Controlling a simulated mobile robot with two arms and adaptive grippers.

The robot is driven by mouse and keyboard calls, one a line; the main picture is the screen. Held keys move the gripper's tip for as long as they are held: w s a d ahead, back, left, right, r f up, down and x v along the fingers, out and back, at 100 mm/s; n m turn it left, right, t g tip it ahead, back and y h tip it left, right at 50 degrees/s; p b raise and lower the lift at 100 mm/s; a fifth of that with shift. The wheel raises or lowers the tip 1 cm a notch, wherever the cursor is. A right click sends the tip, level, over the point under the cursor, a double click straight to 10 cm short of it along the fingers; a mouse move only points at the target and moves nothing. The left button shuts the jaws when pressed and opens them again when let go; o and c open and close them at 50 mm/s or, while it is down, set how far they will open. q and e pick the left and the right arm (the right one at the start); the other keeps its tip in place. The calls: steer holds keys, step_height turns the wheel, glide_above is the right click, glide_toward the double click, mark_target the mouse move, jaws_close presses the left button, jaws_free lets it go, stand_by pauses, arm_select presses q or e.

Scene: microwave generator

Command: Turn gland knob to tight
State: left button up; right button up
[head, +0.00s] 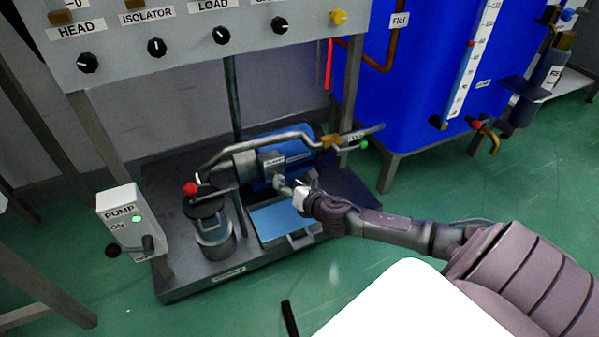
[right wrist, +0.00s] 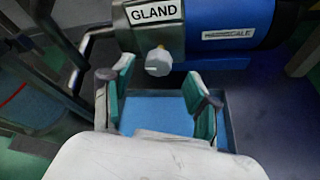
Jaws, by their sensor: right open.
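The gland knob (right wrist: 158,62) is a small pale knob with a brass-coloured stem, under the GLAND label (right wrist: 154,12) on the pump's grey housing. In the head view the knob (head: 277,180) is small and close to my right gripper (head: 288,187), which partly covers that area. In the right wrist view my right gripper (right wrist: 160,88) is open and empty, with its two green-padded fingers apart. The knob appears beyond and between the fingertips, and no contact is visible. I cannot read the knob's set position. My left gripper is not in view.
The blue pump motor (head: 300,148) sits on a dark base plate (head: 190,284) with a blue-lined tray (head: 283,222) below. A red-knobbed lever (head: 190,188) and pipe stand to the left. A PUMP switch box (head: 120,212), a blue tank (head: 400,100) and a control panel surround it.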

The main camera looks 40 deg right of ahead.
steer(key=v, duration=0.7)
steer(key=shift+w, duration=0.1)
